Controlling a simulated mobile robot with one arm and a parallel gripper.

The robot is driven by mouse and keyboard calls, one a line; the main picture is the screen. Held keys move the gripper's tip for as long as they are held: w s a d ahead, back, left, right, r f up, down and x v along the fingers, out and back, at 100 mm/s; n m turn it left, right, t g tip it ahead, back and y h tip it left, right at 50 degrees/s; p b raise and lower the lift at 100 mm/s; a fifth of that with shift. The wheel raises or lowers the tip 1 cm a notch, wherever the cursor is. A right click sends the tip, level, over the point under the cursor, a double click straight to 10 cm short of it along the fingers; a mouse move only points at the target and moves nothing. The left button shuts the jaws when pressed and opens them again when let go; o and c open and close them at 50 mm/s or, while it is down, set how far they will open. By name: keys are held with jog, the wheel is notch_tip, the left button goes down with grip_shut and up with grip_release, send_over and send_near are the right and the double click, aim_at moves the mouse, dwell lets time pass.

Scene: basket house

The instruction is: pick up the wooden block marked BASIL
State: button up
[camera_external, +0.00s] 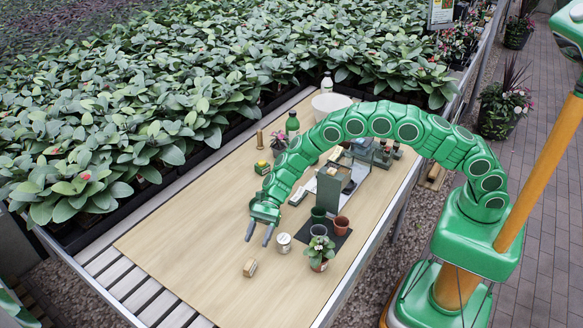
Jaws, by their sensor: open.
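A small wooden block (250,268) lies on the light wood table top, left of the potted plant. Any lettering on it is too small to read, so I cannot tell whether it is the one marked BASIL. My gripper (259,237) is open, with two grey fingers pointing down, and nothing shows between them. In the picture it is just above the block, apart from it. Its height over the table is hard to tell.
A silver tin (284,243) stands close right of my gripper. A potted plant (320,253) and a terracotta pot (341,225) are farther right. A grey-green box (328,190) stands behind them. The table (185,250) is clear on the left.

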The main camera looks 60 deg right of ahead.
aim_at(250, 263)
jog(key=x, duration=0.6)
jog(key=shift+s+a, duration=0.1)
jog(key=shift+s, duration=0.05)
jog(key=shift+x, duration=2.7)
jog(key=shift+s+r, duration=0.15)
jog(key=shift+c, duration=0.5)
grip_shut()
